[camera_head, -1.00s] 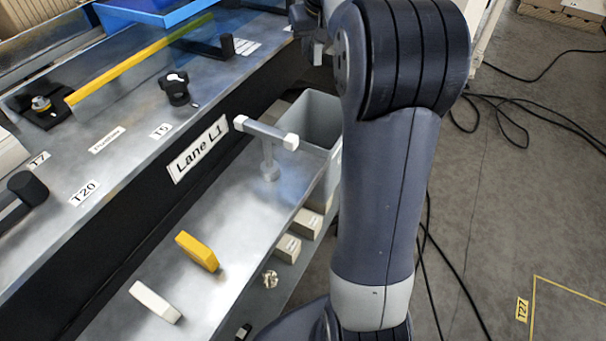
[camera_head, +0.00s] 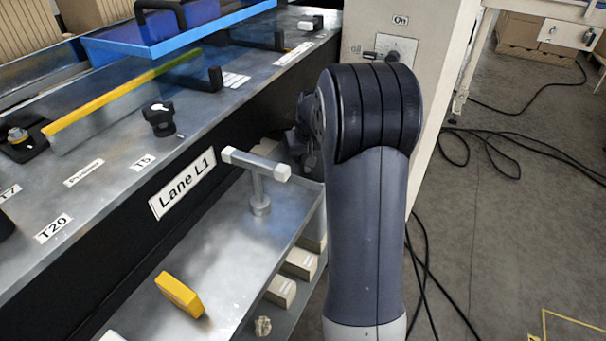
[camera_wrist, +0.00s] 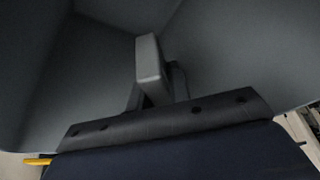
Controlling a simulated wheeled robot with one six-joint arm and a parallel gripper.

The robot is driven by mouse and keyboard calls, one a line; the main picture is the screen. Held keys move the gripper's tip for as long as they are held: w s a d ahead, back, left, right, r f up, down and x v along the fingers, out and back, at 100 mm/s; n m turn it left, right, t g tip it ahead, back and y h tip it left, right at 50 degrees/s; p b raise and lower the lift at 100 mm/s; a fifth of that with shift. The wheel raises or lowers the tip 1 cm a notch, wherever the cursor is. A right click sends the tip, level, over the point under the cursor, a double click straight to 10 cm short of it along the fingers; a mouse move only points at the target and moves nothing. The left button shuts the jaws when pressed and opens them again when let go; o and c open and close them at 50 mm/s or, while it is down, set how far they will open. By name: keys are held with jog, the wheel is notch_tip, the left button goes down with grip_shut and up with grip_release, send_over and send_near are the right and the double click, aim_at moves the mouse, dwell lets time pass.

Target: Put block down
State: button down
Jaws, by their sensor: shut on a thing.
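In the wrist view my gripper (camera_wrist: 155,98) is shut on a small grey block (camera_wrist: 149,60), which sticks out beyond the dark fingers. Plain grey walls (camera_wrist: 90,60) with a corner seam lie around and behind the block, like the inside of a bin. The block looks apart from them, though its far end's clearance is hard to judge. In the head view my own arm hides the fingers and the held block. A yellow block (camera_head: 180,294) lies on the metal shelf, and a white block (camera_head: 112,336) is cut off at the bottom edge.
A T-shaped post (camera_head: 258,182) stands on the lower metal shelf (camera_head: 225,245) by the Lane L1 sign (camera_head: 182,184). Pale boxes (camera_head: 300,263) sit below. A beige cabinet (camera_head: 425,40) rises behind my arm. Cables (camera_head: 480,145) lie on the right floor.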

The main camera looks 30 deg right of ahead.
jog(key=shift+f+b, duration=0.35)
jog(key=shift+f, duration=2.45)
jog(key=shift+f+b, duration=0.5)
jog(key=shift+f, duration=0.15)
jog(key=c, duration=1.3)
grip_release()
jog(key=shift+r, duration=0.1)
jog(key=p+v, duration=0.2)
jog(key=v, duration=1.1)
jog(key=shift+w+r+p, duration=0.1)
jog(key=shift+w+p, duration=0.05)
jog(key=shift+p, duration=0.15)
